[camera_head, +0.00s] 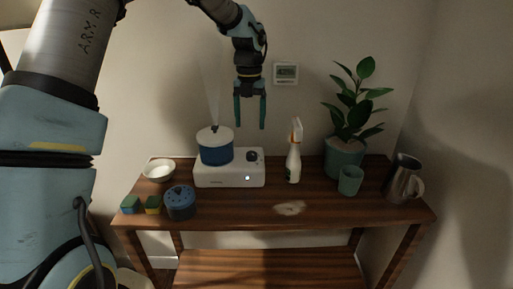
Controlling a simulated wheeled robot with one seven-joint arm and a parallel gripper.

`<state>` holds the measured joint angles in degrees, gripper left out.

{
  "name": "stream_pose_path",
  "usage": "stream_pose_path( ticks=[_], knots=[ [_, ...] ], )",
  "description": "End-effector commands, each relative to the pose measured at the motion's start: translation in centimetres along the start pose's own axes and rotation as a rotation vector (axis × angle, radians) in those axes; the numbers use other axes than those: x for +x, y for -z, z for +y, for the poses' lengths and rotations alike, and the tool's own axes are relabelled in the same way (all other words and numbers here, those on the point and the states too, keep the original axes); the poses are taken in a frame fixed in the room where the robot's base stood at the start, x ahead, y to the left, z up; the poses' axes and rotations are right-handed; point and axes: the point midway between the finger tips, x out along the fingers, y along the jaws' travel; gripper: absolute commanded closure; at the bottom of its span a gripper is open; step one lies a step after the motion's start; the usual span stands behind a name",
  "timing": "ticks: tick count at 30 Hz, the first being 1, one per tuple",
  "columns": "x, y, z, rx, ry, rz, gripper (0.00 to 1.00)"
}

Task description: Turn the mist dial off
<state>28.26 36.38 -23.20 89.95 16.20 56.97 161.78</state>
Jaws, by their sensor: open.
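The humidifier (215,178) is a white base with a blue tank and white lid, standing at the back of the wooden table. A thin mist plume rises from the top of its tank. The mist dial (252,156) is a small dark knob on top of the base, right of the tank. A small light shows on the base front below it. Which way the dial points is too small to tell. My gripper (250,125) hangs above the dial with its two teal fingers pointing down, open and empty, apart from the dial.
A spray bottle (293,165) stands close right of the humidifier. A potted plant (344,158), green cup (350,181) and metal pitcher (403,180) stand further right. A white bowl (159,171), blue round container (180,204) and sponges (141,205) sit left. A pale patch (290,208) marks the open front.

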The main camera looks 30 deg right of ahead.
Motion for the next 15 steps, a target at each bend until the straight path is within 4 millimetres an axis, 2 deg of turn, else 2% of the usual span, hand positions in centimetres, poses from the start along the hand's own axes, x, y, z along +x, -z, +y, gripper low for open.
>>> stream_pose_path(
  ticks=[5,15],
  knots=[
    [1.0,-0.1,-0.3,0.038,0.000,0.004,0.24],
    [7.0,0.0,-0.3,0.035,0.000,0.005,0.24]
  ],
)
